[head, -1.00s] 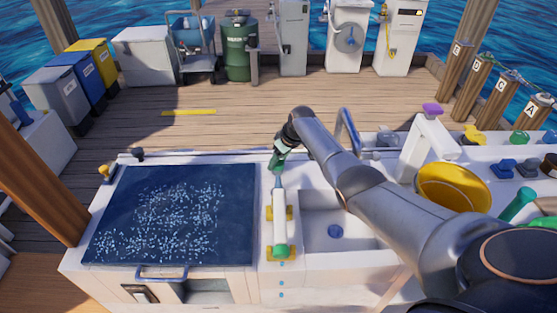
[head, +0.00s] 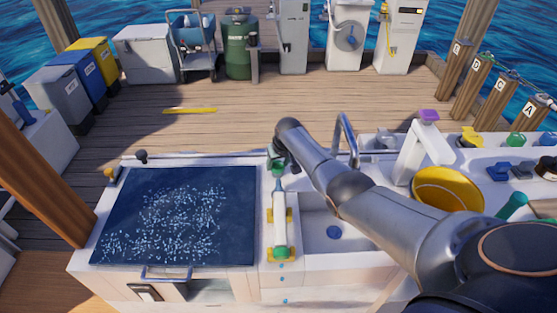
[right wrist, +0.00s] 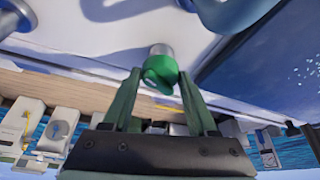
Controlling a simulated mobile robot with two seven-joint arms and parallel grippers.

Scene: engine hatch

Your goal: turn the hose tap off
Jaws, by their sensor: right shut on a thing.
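The hose tap (right wrist: 160,68) shows in the right wrist view as a bright green knob on a short grey metal stem, set on a white surface. My right gripper (right wrist: 160,84) has one finger on each side of the green knob and is shut on it. In the head view my right gripper (head: 278,167) is at the back edge of the white counter, just behind the white cylinder. There the arm and gripper make the tap hard to tell apart. My left gripper is not in view.
A white cylinder with a green end (head: 280,225) lies on yellow supports on the counter. A speckled dark blue panel (head: 245,185) is to its left, a sink (head: 325,215) to its right. A curved metal faucet (head: 347,140) stands behind the sink. The deck behind is mostly clear.

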